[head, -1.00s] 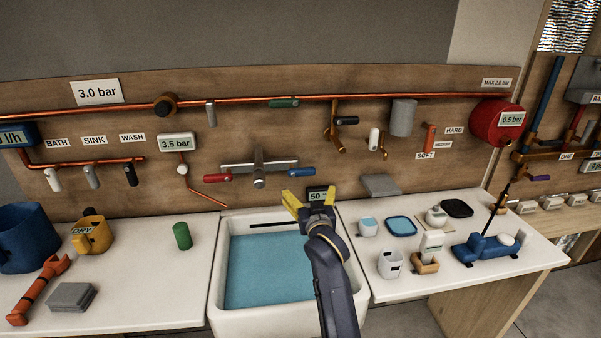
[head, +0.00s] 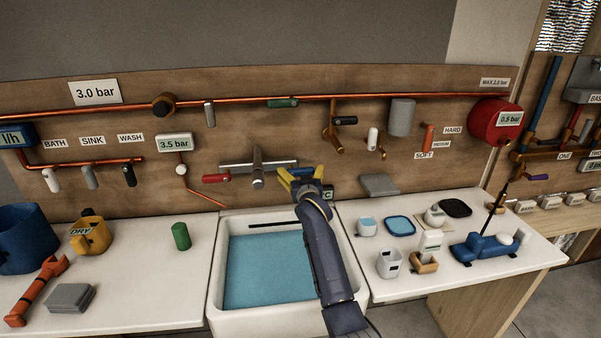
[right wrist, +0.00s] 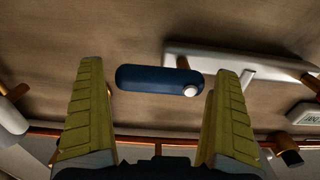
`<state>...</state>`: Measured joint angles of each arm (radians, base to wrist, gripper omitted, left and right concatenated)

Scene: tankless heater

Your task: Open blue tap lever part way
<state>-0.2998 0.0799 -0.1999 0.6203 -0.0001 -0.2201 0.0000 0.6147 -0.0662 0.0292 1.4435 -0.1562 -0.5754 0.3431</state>
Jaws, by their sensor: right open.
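The blue tap lever (head: 296,169) is on the right end of the grey mixer bar (head: 235,166) on the wooden wall panel, partly hidden by my right gripper. In the right wrist view the lever (right wrist: 150,78) lies level across the gap between the yellow fingertips, with a white round knob at its right end. My right gripper (head: 301,177) is open and just in front of the lever. The lever does not look gripped; whether a finger touches it I cannot tell. My left gripper is not in view.
The red lever (head: 216,178) is on the bar's left end, with a grey spout (head: 258,168) in the middle. Below is a white basin (head: 217,285) of blue water. A small display (head: 327,193) is partly hidden beside my gripper. Cups and dishes stand on the right counter.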

